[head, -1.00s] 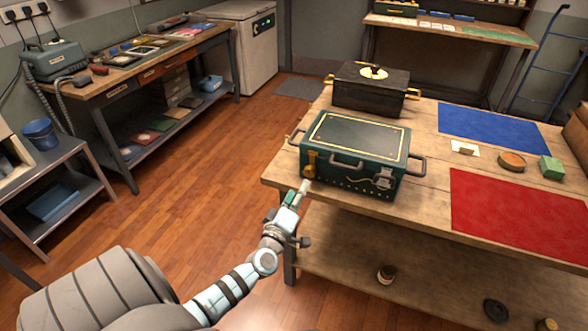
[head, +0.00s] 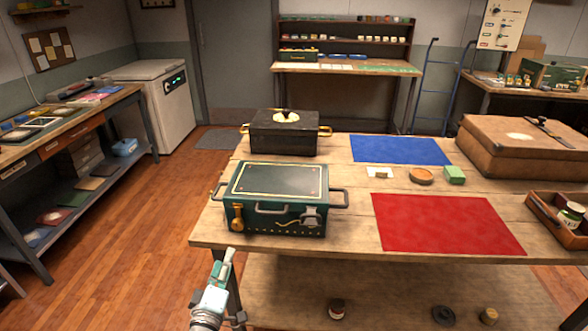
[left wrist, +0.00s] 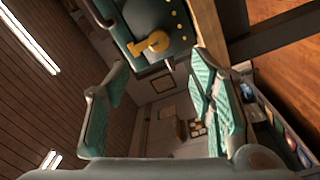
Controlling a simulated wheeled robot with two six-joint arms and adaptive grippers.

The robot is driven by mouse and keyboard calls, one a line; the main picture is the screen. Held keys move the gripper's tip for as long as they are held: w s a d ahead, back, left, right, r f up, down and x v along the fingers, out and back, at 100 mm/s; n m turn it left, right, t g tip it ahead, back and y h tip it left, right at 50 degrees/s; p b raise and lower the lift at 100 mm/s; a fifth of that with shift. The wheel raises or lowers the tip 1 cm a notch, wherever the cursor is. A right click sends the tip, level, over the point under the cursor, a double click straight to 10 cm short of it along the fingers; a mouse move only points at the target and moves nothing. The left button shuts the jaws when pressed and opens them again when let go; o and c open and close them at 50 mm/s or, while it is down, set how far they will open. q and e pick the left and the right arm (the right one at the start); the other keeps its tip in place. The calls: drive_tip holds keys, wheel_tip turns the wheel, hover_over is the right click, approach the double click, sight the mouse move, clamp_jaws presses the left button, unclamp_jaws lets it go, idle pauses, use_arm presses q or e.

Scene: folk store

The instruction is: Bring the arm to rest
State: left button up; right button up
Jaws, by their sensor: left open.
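My left gripper (head: 224,267) is in front of the table's near left edge, just below the green chest in the head view. In the left wrist view its two green-padded fingers (left wrist: 165,110) stand wide apart with nothing between them. The dark green chest (head: 272,199) sits shut on the table, with side handles, a front handle and a gold ornament. In the left wrist view the chest (left wrist: 160,25) shows beyond the fingers, apart from them. My right gripper is in neither view.
The wooden table (head: 350,225) also holds a black chest (head: 284,135), a blue mat (head: 400,150), a red mat (head: 446,224), small items and a brown case (head: 522,148). A workbench (head: 60,145) stands at the left. Open wooden floor (head: 135,220) lies between.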

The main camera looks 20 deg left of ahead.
use_arm(q)
drive_tip(key=s+d+f+m+g+h, duration=0.2)
drive_tip(key=s+f+m+g, duration=0.15)
drive_tip(key=f, duration=0.55)
drive_tip(key=s+d+f+m+g+h, duration=0.1)
drive_tip(key=s+f+m+g, duration=0.1)
drive_tip(key=s+f+m, duration=0.5)
drive_tip(key=s+d+f+m+g+h, duration=0.2)
drive_tip(key=f, duration=0.9)
drive_tip(key=s+d+f+m+g, duration=0.2)
drive_tip(key=s+f, duration=0.4)
drive_tip(key=s, duration=0.7)
drive_tip(key=s+d+f+m+g, duration=0.2)
drive_tip(key=s+d+f+g, duration=0.2)
drive_tip(key=s, duration=0.9)
wheel_tip(320, 180, down, 3)
drive_tip(key=g, duration=0.2)
drive_tip(key=shift+s+f+g, duration=0.2)
drive_tip(key=shift+s+g, duration=0.05)
drive_tip(key=shift+g, duration=0.1)
